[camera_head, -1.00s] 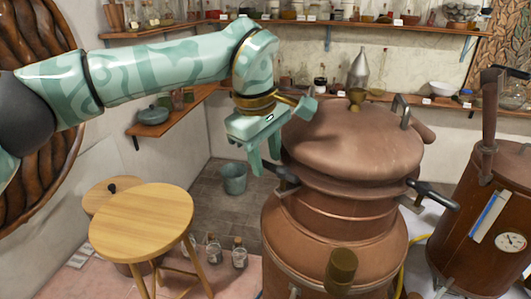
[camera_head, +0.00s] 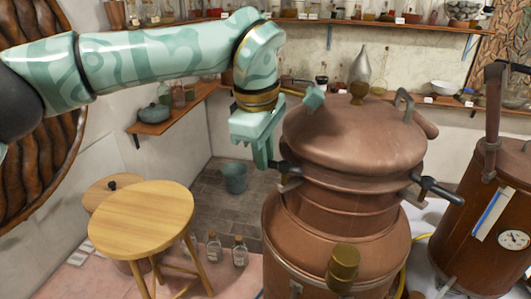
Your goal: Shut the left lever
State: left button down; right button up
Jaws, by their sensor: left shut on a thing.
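The large copper alembic (camera_head: 350,148) stands right of centre with its domed lid on. The left lever (camera_head: 287,168) is a dark handle on a metal bracket at the left side of the lid's rim. My left gripper (camera_head: 264,158) reaches down from above, its fingers at the lever's outer end and shut on it. The fingers hide the lever's tip. The right lever (camera_head: 438,188) sticks out from the rim on the right, sloping slightly down and outward. My right gripper is not in view.
A round wooden stool (camera_head: 142,215) stands at the lower left. A bucket (camera_head: 234,177) and small glass bottles (camera_head: 239,252) are on the floor. A second copper vessel (camera_head: 490,225) with a gauge is at the right. Shelves line the walls.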

aim_at(269, 163)
pick_arm(q)
jog(key=shift+s+d+r+n+y+b, duration=0.15)
jog(key=shift+s+n+y+b, duration=0.35)
jog(key=shift+n, duration=1.45)
jog(key=shift+s+d+f+n+y+b, duration=0.1)
jog(key=shift+s+n+y+b, duration=0.4)
jog(key=shift+n, duration=1.5)
jog(key=shift+s+d+r+n+y+b, duration=0.2)
jog(key=shift+s+n, duration=0.6)
jog(key=shift+n, duration=1.15)
jog(key=shift+f, duration=0.1)
jog(key=c, duration=1.4)
grip_release()
jog(key=shift+f, duration=0.1)
